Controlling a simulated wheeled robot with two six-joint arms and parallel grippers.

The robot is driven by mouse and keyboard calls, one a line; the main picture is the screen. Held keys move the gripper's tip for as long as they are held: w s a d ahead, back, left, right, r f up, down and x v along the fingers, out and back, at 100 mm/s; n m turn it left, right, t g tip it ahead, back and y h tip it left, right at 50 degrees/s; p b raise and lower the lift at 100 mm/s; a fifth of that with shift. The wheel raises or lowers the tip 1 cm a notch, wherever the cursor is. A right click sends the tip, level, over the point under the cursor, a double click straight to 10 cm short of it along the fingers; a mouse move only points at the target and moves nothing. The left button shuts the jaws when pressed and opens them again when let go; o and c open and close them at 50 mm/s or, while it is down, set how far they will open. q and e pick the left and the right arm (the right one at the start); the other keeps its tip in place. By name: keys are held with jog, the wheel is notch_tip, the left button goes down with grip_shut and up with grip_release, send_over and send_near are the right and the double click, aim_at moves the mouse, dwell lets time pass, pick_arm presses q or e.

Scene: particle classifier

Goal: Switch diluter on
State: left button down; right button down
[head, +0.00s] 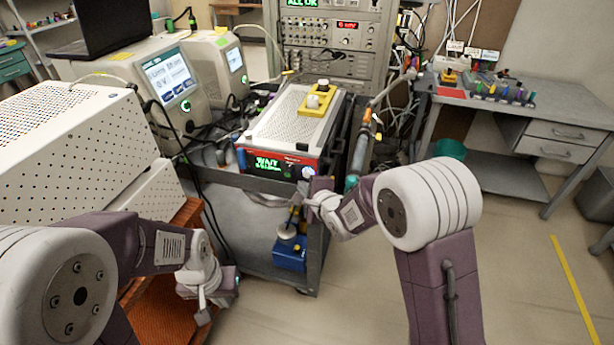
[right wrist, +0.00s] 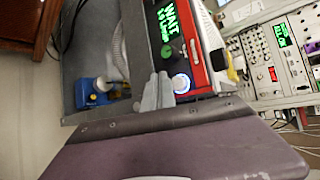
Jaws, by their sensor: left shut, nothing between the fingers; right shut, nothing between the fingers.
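The diluter, as I take it, is the red-fronted box (head: 285,160) with a pale perforated top on the dark cart. Its green display reads WAIT; the display (right wrist: 170,22) also shows in the right wrist view. A round white-blue lit button (right wrist: 181,83) is at the panel's lower corner, and a green round spot (right wrist: 166,52) is beside the display. My right gripper (right wrist: 158,90) is shut and empty, its fingers close to the button; contact cannot be told. In the head view my right gripper (head: 268,199) is just below the front panel. My left gripper (head: 203,300) is shut and empty, lower left.
The dark cart (head: 230,181) holds a blue item (head: 290,255) on its lower shelf. A white perforated cabinet (head: 70,140) stands left. Instruments with screens (head: 165,80) and an electronics rack (head: 335,40) are behind. A grey desk (head: 520,108) stands right.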

jog(key=s, duration=0.1)
jog(key=s+a, duration=0.1)
jog(key=s, duration=0.1)
jog(key=shift+s+b, duration=0.25)
jog(key=shift+b, duration=0.05)
dwell(0.5)
jog(key=s+d+f+n+g+h, duration=0.4)
jog(key=s+d+f+n+g, duration=0.25)
jog(key=s+d+n, duration=0.45)
jog(key=s+d+f+n+g, duration=0.2)
jog(key=s+d+n+g, duration=0.35)
jog(key=s, duration=0.85)
notch_tip(320, 180, up, 13)
jog(key=d+t+p, duration=0.1)
jog(key=p, duration=1.2)
jog(key=shift+w+n+h, duration=0.3)
jog(key=shift+n, duration=0.05)
